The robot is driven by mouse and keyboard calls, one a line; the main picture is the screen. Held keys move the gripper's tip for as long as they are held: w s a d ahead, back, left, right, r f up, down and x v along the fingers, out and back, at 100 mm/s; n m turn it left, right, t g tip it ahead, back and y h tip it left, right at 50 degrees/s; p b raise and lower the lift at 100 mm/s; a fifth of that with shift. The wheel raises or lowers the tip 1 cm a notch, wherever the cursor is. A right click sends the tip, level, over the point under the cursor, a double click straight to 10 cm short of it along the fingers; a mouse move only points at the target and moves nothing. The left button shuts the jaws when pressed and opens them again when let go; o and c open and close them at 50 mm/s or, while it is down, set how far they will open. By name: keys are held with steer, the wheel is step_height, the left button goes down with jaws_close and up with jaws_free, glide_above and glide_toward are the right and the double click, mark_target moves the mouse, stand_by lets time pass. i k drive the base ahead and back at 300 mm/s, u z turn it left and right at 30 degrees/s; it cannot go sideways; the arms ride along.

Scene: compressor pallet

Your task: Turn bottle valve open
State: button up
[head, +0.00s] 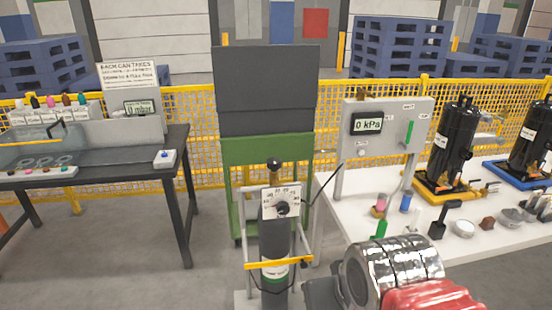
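A dark gas bottle (276,240) stands upright in a grey frame, low in the middle of the head view. A yellow bar crosses its front, and a green and white label shows below the bar. A black round knob (274,163), which looks like the bottle valve, sits on top. A white dial plate (281,203) with a black centre hangs below the knob. My arm, metallic and red, enters at the lower right. A dark part at its left end, seemingly my gripper (322,293), is right of the bottle and well below the knob. Its fingers cannot be made out.
A white table (340,230) at the right carries a display panel (384,145) reading 0 kPa, black compressors (454,145) and small parts. A dark bench (110,165) stands at the left. A green cabinet (240,155) and yellow fence are behind the bottle. Floor left of the bottle is clear.

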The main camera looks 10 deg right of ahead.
mark_target(274, 164)
steer(key=u, duration=0.05)
steer(key=i, duration=1)
steer(key=z, duration=0.05)
